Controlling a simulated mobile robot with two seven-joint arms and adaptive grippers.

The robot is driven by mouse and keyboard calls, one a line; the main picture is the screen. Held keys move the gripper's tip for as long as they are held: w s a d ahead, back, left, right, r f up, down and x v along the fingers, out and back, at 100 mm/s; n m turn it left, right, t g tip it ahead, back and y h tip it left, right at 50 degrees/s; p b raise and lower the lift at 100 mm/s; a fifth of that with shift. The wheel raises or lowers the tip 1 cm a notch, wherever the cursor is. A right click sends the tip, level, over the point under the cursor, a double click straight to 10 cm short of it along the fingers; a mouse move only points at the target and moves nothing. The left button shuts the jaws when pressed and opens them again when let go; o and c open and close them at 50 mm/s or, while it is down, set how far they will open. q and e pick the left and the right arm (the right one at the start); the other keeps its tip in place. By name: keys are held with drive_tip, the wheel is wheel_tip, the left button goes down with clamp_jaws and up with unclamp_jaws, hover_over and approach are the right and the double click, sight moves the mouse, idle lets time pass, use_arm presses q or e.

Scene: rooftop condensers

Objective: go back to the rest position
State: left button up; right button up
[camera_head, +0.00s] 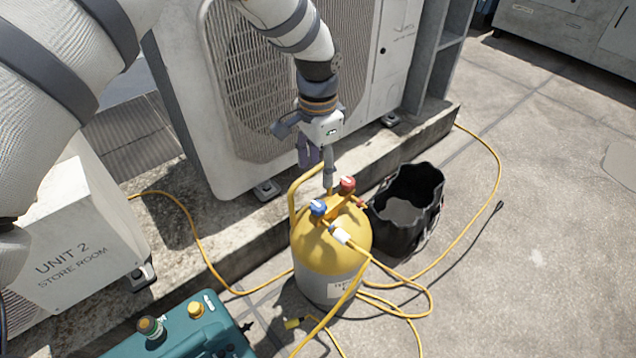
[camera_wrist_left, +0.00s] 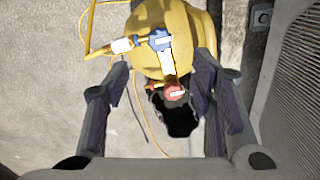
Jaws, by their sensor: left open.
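My left gripper (camera_head: 318,170) is open and empty, pointing down just behind and above the yellow-topped gas cylinder (camera_head: 330,252). In the left wrist view, my left gripper (camera_wrist_left: 165,100) shows its two fingers spread apart, with the cylinder's red valve knob (camera_wrist_left: 174,92) seen between them. The blue valve knob (camera_wrist_left: 160,40) lies farther up that picture. In the head view the red knob (camera_head: 347,184) and blue knob (camera_head: 318,208) sit on top of the cylinder, close to the fingertips. I cannot tell the exact gap. My right gripper is not in view.
A black open bucket (camera_head: 408,205) stands right of the cylinder. Yellow hoses (camera_head: 405,300) loop over the ground. A teal machine (camera_head: 185,330) is in front at left. A large condenser (camera_head: 270,90) stands behind on a concrete ledge, and a Unit 2 box (camera_head: 80,240) at left.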

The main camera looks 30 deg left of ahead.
use_arm(q)
drive_tip(key=shift+r, duration=0.4)
